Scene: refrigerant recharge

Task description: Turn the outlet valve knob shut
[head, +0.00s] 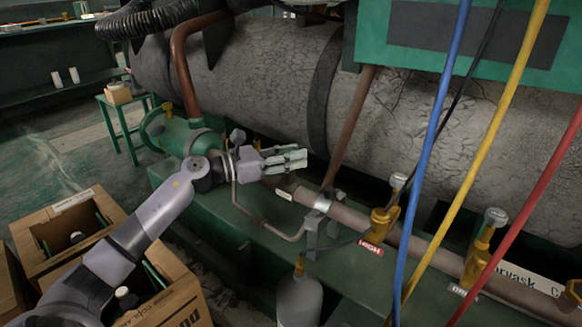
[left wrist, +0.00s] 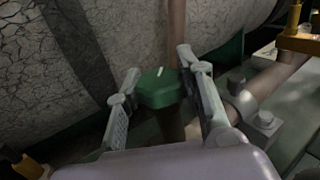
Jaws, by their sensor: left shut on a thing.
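A green faceted valve knob (left wrist: 160,88) with a small white mark on top sits between the two fingers of my left gripper (left wrist: 158,68) in the left wrist view. The gripper is shut on this knob, with one finger on each side. In the head view my left gripper (head: 294,158) reaches in from the left, over the pipe in front of the large cracked grey tank (head: 240,85). The knob is hidden there by the fingers. My right gripper is not in view.
Brass valves with grey caps, one (head: 380,222) by a red HIGH label (head: 371,248), stand along the pipe at right. Blue (head: 430,150), yellow and red hoses hang in front. A grey cylinder (head: 299,300) stands below. Open cardboard boxes (head: 70,215) are at lower left.

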